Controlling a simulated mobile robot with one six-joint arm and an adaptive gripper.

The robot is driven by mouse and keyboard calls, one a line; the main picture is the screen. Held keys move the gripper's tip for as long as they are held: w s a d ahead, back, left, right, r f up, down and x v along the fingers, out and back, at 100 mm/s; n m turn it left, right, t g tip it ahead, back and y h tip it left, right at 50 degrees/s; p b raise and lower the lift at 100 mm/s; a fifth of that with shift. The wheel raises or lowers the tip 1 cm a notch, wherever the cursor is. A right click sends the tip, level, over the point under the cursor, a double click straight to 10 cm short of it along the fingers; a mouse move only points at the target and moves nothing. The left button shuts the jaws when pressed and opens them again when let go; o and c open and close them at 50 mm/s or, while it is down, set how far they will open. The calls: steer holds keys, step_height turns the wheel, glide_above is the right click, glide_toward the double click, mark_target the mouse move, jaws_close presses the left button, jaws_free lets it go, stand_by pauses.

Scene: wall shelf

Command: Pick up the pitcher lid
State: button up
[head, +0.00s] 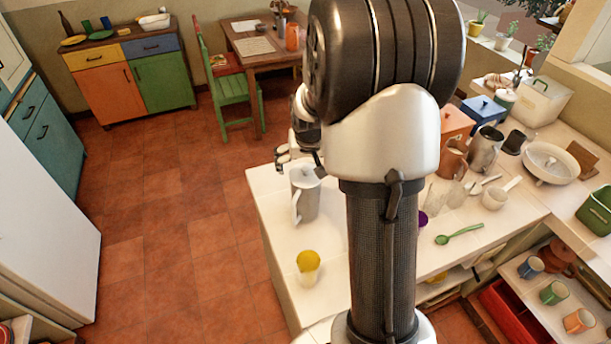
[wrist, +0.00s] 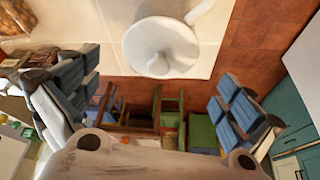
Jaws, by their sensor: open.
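The pitcher (head: 308,204) is pale grey-white and stands upright near the left edge of the white counter, with its handle on the left side. Its round white lid (head: 304,176) sits on top. In the wrist view the lid (wrist: 158,32) shows at the upper middle, with a small round knob. My gripper (wrist: 155,95) is open and empty, its blue-padded fingers spread wide to the left and right, apart from the lid. In the head view my gripper (head: 284,157) is partly hidden by my arm, just behind and above the pitcher.
A yellow-topped cup (head: 308,265) stands on the counter in front of the pitcher. A green spoon (head: 459,234), a metal pitcher (head: 485,150) and a white bowl (head: 550,162) are to the right. The counter around the pitcher's left side is clear; its edge is close.

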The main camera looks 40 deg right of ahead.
mark_target(306, 168)
steer(key=x, duration=0.4)
steer(key=shift+d+r, duration=0.1)
steer(key=shift+d, duration=0.05)
steer(key=shift+c, duration=0.6)
steer(key=c, duration=0.8)
